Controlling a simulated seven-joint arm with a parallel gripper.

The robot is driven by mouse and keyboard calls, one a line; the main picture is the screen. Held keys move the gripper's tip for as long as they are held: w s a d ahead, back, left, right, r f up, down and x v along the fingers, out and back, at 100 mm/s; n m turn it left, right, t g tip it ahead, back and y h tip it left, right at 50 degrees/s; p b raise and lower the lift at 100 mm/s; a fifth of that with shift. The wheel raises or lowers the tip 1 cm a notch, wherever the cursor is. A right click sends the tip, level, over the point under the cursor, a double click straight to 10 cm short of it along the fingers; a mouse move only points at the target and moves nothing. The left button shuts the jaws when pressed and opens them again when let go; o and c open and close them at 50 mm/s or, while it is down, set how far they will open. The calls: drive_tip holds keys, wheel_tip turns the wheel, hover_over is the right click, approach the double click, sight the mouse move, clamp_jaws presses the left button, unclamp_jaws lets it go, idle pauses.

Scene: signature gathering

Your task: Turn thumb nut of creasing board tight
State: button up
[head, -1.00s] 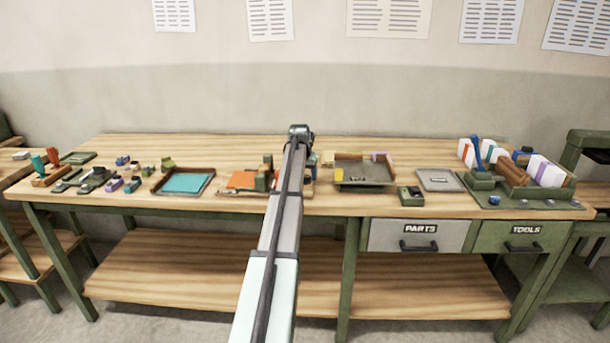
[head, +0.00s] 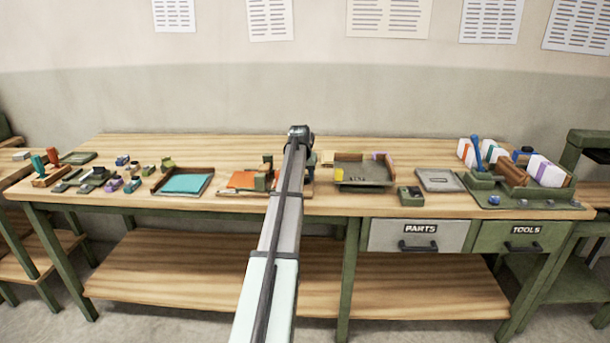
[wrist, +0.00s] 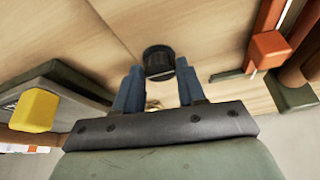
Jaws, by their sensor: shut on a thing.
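The creasing board (head: 240,181), with an orange sheet on it, lies on the bench just left of my arm in the head view. In the wrist view, a dark round knob (wrist: 158,62), which appears to be the thumb nut, sits between the blue fingertips of my gripper (wrist: 159,72). My gripper is shut on it, one finger on each side. A small brass-coloured bit (wrist: 152,103) shows between the fingers. In the head view my arm hides the nut and most of my gripper. How tight the nut is cannot be seen.
A green tray (head: 365,184) with a yellow block (head: 339,174) lies right of my arm. An orange block (wrist: 270,47) is near the fingers in the wrist view. A teal-lined tray (head: 186,183) stands farther left. Bare bench lies behind these.

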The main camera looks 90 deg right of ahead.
drive_tip(key=shift+m, duration=0.4)
drive_tip(key=m, duration=0.1)
drive_tip(key=m+g, duration=0.1)
drive_tip(key=m, duration=0.2)
drive_tip(key=shift+w+d+g+y, duration=0.2)
drive_tip(key=shift+w+g+y, duration=0.1)
drive_tip(key=shift+g, duration=0.1)
drive_tip(key=m+g+y, duration=0.1)
drive_tip(key=m, duration=0.3)
drive_tip(key=shift+w+d, duration=0.1)
drive_tip(key=shift+d, duration=0.05)
drive_tip(key=m, duration=0.1)
drive_tip(key=m+y, duration=0.1)
drive_tip(key=m, duration=0.3)
drive_tip(key=shift+d+g+y, duration=0.25)
drive_tip(key=shift+g+y, duration=0.15)
drive_tip(key=shift+d+m+y, duration=0.1)
drive_tip(key=shift+m+y, duration=0.7)
drive_tip(key=shift+m, duration=1.2)
drive_tip(key=o, duration=1.1)
drive_tip(key=shift+c, duration=0.2)
